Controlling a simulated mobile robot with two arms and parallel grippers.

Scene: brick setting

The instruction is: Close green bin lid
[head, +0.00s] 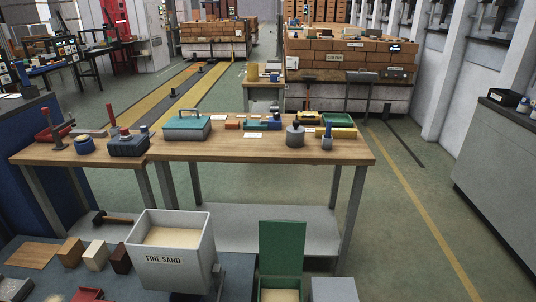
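The green bin (281,286) stands at the bottom of the head view, right of centre, and is cut off by the lower edge. Its green lid (282,246) stands upright at the back of the bin, so the bin is open. Pale tan material shows inside. The lower part of the bin is out of view. Neither of my grippers shows in the head view.
A white bin (173,262) labelled FINE SAND stands left of the green bin. A grey box (335,290) sits close on its right. Open floor (400,235) lies right.

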